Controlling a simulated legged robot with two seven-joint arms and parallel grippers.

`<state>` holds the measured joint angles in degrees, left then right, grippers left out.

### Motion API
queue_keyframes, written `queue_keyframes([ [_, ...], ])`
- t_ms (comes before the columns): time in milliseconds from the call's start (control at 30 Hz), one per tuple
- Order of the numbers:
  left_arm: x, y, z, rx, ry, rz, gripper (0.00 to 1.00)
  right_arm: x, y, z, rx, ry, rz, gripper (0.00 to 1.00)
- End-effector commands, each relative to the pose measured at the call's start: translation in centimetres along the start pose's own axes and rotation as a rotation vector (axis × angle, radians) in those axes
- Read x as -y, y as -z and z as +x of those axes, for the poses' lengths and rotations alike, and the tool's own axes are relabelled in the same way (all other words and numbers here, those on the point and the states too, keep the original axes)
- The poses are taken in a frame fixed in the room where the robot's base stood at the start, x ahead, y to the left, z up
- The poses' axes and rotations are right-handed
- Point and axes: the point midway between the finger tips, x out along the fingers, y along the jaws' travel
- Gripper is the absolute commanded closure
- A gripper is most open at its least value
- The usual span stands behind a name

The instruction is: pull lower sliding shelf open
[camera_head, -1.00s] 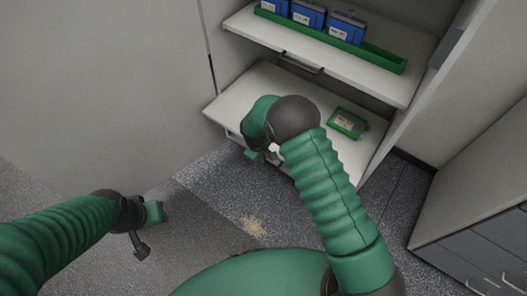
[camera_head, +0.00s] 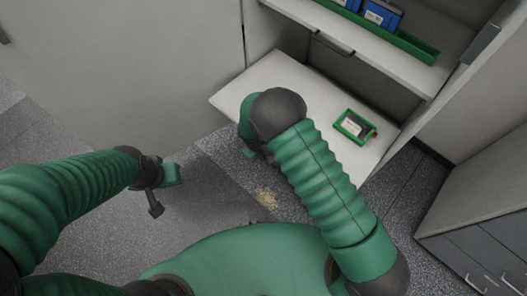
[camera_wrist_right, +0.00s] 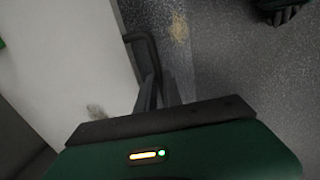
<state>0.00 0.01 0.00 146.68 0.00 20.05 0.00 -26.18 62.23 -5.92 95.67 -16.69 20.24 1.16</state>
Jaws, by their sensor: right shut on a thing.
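The lower sliding shelf (camera_head: 285,78) is a white board that stands out from the cabinet, below the upper shelf. It also fills the left of the right wrist view (camera_wrist_right: 62,60). Its dark handle (camera_wrist_right: 143,50) is on the front edge. My right gripper (camera_wrist_right: 158,92) is shut on this handle; in the head view my own forearm and wrist mostly hide the gripper and the handle. My left gripper (camera_head: 155,205) hangs empty over the floor at the left, apart from the shelf; its finger gap is unclear.
A green tray with a small device (camera_head: 355,127) lies on the lower shelf's right part. The upper shelf (camera_head: 385,62) carries a long green tray with blue batteries (camera_head: 382,14). A drawer cabinet (camera_head: 478,240) stands at the right. Floor in front shows a beige patch (camera_head: 267,198).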

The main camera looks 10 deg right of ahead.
Motion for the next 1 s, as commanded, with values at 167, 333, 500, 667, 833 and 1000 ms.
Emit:
queue_keyframes([
  [167, 0.0, 0.0, 0.0, 0.000, 0.000, 0.000, 0.64, -0.1, 0.2, -0.1, -0.004, 0.000, 0.000, 0.88],
  [333, 0.0, 0.0, 0.0, 0.000, 0.000, 0.000, 0.64, -0.1, 0.1, 0.0, -0.003, 0.000, 0.000, 0.67],
  [500, 0.0, 0.0, 0.0, 0.000, 0.000, 0.000, 0.64, -0.1, 0.1, 0.0, -0.002, 0.000, 0.000, 0.67],
  [667, 0.0, 0.0, -0.2, 0.000, 0.000, 0.000, 0.64, -0.1, 0.1, -0.4, -0.002, 0.000, 0.000, 0.67],
  [833, 0.0, 0.3, -1.4, 0.000, 0.000, 0.000, 0.64, -0.1, 0.2, -3.7, -0.005, -0.001, 0.000, 0.67],
  [1000, 0.0, 0.7, -2.9, 0.000, 0.000, 0.000, 0.64, -0.1, 0.2, -8.9, -0.005, -0.001, -0.001, 0.67],
])
